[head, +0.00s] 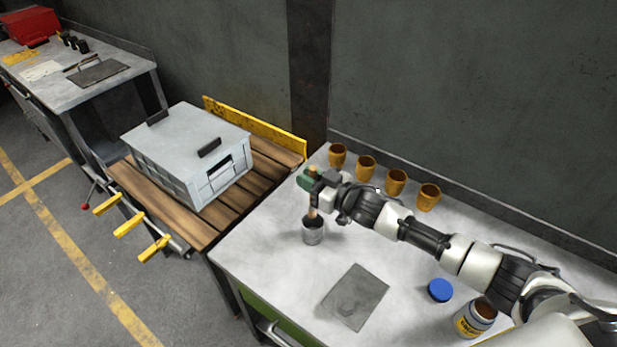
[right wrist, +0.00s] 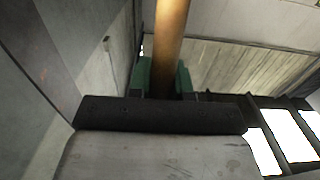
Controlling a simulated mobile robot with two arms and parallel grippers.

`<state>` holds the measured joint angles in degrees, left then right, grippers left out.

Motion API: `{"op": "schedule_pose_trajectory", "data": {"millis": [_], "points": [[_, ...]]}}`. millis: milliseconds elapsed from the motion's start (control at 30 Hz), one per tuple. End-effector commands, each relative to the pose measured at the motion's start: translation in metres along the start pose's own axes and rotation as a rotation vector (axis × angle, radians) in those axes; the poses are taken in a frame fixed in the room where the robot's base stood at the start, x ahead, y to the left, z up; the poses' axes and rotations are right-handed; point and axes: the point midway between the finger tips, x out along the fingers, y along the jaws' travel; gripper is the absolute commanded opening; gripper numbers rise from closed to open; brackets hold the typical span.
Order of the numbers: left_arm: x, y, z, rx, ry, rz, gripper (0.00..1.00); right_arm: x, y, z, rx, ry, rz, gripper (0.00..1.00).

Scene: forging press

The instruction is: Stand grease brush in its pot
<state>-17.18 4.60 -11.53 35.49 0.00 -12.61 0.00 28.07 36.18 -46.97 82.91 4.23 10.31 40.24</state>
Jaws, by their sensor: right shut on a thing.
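The grease brush (head: 313,211) has a wooden handle and is upright in the head view. In the right wrist view the wooden handle (right wrist: 171,45) stands between the green fingertips (right wrist: 163,78). The pot is not seen in the right wrist view. My left gripper is not in view.
Several orange-brown cups (head: 366,168) stand in a row along the back of the bench (head: 270,235). A dark plate (head: 355,297), a blue lid (head: 440,290) and an open jar (head: 475,318) are nearer. A grey crate (head: 190,155) sits on a wooden pallet to the left.

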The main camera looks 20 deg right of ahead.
Motion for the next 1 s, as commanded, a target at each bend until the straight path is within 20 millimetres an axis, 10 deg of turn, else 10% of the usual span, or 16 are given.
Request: {"op": "schedule_pose_trajectory", "data": {"millis": [1000], "points": [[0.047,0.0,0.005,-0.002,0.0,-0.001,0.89,0.001,0.0,0.065,0.0,0.001,0.0,0.0]]}}
